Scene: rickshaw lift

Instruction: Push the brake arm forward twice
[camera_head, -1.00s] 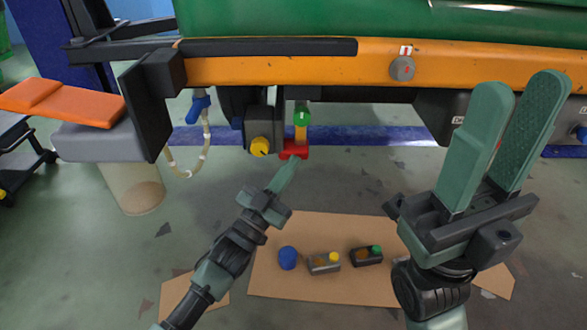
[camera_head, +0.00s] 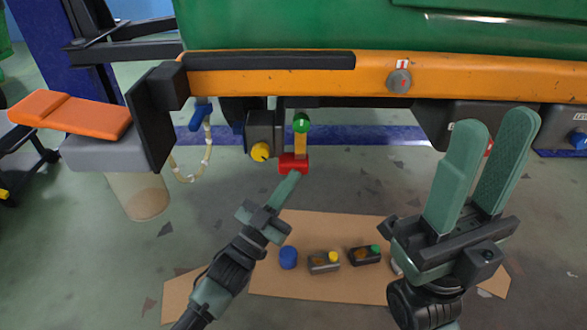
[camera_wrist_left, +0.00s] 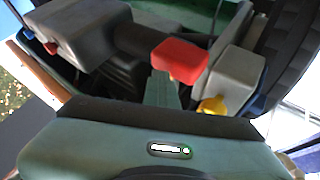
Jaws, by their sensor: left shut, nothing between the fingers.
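The brake arm looks to be the short yellow lever (camera_head: 301,145) under the orange rail, with a green knob (camera_head: 301,123) at its top and a red end piece (camera_head: 293,164) at its bottom. My left gripper (camera_head: 295,176) is shut and empty. Its tip is right at the lower edge of the red piece; I cannot tell whether they touch. In the left wrist view, the tip of my left gripper (camera_wrist_left: 162,86) is just below the red piece (camera_wrist_left: 180,61). My right gripper (camera_head: 492,120) is open and empty, fingers pointing up, at the right.
A yellow knob (camera_head: 260,152) on a dark box is just left of the lever. The orange rail (camera_head: 450,77) and green body (camera_head: 290,25) hang above. A cardboard mat (camera_head: 335,286) with a blue cap (camera_head: 288,257) and small boxes lies on the floor below.

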